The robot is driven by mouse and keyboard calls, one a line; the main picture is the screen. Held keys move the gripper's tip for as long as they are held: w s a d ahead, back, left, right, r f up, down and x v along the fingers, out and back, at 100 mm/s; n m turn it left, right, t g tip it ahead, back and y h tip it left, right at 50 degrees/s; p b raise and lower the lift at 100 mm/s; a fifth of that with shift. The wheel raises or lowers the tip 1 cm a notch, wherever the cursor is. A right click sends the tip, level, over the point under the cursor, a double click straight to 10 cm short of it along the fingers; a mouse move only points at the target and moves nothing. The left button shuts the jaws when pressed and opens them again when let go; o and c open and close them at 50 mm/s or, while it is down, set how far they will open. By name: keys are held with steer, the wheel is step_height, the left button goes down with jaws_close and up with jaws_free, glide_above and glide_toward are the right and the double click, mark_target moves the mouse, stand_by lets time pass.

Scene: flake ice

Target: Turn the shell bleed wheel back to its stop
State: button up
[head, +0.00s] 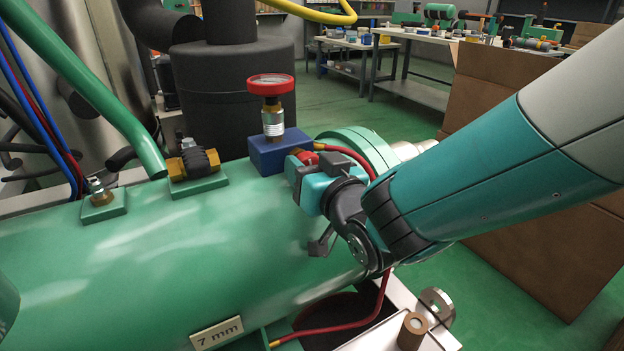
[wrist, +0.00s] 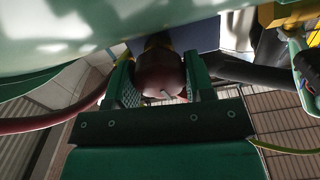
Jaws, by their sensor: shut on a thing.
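The bleed wheel is a small red knob (head: 306,158) on the side of a blue block (head: 275,150) on the green shell. In the head view it is mostly hidden behind my gripper (head: 304,172). In the wrist view the dark red wheel (wrist: 160,76) sits between the two green fingers of my gripper (wrist: 160,72), with a brass part behind it. The fingers are shut on its sides. A pale mark shows on the wheel's face. The stop itself cannot be made out.
A brass valve (head: 193,163) is to the left. A large brown box (head: 500,220) stands behind my arm.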

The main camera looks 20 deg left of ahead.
steer(key=shift+m+b, duration=0.95)
steer(key=shift+m, duration=0.05)
steer(key=o, duration=0.9)
steer(key=shift+d, duration=0.1)
steer(key=b+v, duration=0.5)
steer(key=v, duration=1.2)
steer(key=shift+s+d+b, duration=0.1)
steer(key=shift+s+b, duration=0.05)
steer(key=shift+b, duration=0.25)
